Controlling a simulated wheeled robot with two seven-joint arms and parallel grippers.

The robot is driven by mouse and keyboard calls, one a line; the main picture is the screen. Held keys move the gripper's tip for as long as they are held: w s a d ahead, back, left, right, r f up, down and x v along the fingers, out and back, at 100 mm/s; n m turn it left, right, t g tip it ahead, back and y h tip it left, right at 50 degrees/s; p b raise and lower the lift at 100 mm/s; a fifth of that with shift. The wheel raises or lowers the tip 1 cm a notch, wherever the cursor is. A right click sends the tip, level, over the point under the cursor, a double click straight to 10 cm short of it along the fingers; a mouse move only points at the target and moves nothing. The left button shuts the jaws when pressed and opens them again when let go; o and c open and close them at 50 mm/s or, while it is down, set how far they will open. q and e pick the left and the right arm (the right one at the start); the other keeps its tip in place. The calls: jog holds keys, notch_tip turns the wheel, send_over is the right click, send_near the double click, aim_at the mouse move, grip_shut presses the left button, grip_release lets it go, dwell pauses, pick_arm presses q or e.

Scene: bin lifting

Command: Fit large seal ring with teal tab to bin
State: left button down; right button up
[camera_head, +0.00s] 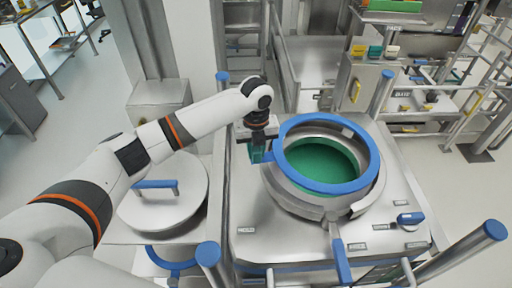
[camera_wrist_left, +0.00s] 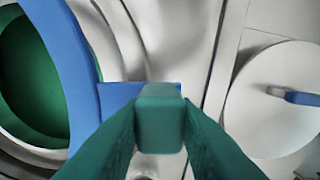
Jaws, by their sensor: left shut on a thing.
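The large seal ring (camera_head: 325,187) is blue and lies roughly level over the mouth of the round metal bin (camera_head: 300,203), whose inside is green. The ring looks offset towards the back of the rim; I cannot tell whether it touches. My left gripper (camera_head: 260,152) is at the ring's left side, shut on its tab. In the left wrist view, a teal block (camera_wrist_left: 160,98) sits between the teal fingers, beside a blue piece joined to the ring (camera_wrist_left: 72,75). The fingers hide part of the tab. My right gripper is not in view.
A round metal lid (camera_head: 165,205) with a blue handle lies left of the bin. Blue-capped posts (camera_head: 208,254) stand at the corners of the metal table (camera_head: 250,240). A cabinet (camera_head: 362,88) stands behind.

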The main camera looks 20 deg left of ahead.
pick_arm(q)
jog(key=shift+f, duration=0.2)
jog(key=shift+w+f+b, duration=0.15)
jog(key=shift+f+b, duration=0.3)
jog(key=shift+f, duration=0.8)
notch_tip(320, 180, down, 3)
jog(key=b, duration=0.2)
jog(key=shift+b, duration=0.4)
jog(key=shift+f+b, duration=0.75)
jog(key=shift+b, duration=0.2)
jog(key=shift+r+p, duration=0.65)
jog(key=shift+p, duration=0.2)
jog(key=shift+f, duration=0.3)
jog(key=c, duration=1.1)
grip_release()
